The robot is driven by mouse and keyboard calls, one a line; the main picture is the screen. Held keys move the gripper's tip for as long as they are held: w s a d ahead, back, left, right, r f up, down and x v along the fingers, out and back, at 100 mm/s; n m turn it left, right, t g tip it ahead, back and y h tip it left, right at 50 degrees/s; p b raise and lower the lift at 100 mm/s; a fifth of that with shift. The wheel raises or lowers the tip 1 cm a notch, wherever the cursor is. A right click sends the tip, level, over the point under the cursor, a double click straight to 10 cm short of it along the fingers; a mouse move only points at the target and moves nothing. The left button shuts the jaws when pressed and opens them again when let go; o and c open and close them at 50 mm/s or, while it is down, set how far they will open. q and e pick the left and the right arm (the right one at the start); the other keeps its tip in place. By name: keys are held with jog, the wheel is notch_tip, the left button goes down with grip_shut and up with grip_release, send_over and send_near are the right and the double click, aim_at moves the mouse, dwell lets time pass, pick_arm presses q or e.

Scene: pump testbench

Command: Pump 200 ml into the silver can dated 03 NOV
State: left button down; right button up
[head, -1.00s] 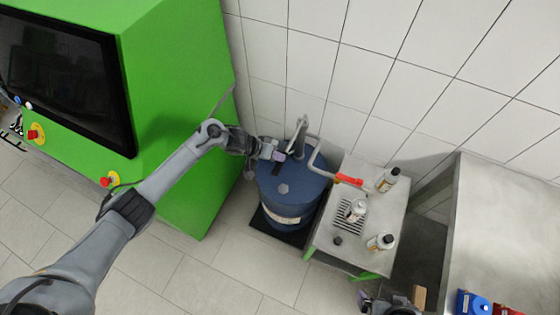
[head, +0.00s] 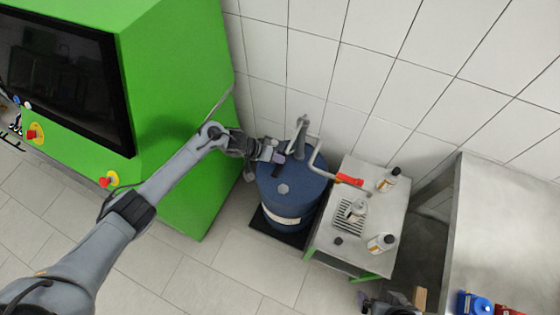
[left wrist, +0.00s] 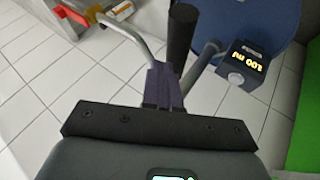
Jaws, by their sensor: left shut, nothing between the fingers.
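The blue drum (head: 285,205) carries a hand pump (head: 300,135) with a bent grey spout pipe. My left gripper (head: 277,157) is at the pump's left side above the drum; its fingers (left wrist: 166,85) are shut and empty, close to a black cylindrical grip (left wrist: 182,40). A small black display (left wrist: 243,65) with a light round button shows glowing digits that look like 100 ml. My right gripper (head: 392,305) is partly cut off.
The side table (head: 325,228) also holds a small dark cap (head: 338,241). A red-handled part (head: 348,180) sits on the spout pipe. A green machine (head: 185,100) stands left of the drum. A steel bench (head: 510,225) with blue and red items is at right.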

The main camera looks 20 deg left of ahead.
aim_at(277, 165)
pick_arm(q)
jog(key=shift+f, duration=0.55)
jog(key=shift+s+f+b, duration=0.1)
jog(key=shift+f+b, duration=0.35)
dwell(0.6)
jog(key=shift+s+f+b, duration=0.1)
jog(key=shift+f+b, duration=0.2)
jog(key=shift+f, duration=0.2)
dwell(0.3)
jog(key=shift+f, duration=0.45)
dwell(0.3)
jog(key=shift+s+f+b, duration=0.1)
jog(key=shift+f+b, duration=0.4)
dwell(0.4)
jog(key=shift+f, duration=0.4)
jog(key=shift+s+f+b, duration=0.1)
jog(key=shift+f+b, duration=0.4)
dwell(0.5)
jog(key=shift+f+b, duration=0.35)
jog(key=shift+f, duration=0.3)
dwell(0.6)
jog(key=shift+r, duration=0.15)
dwell(0.6)
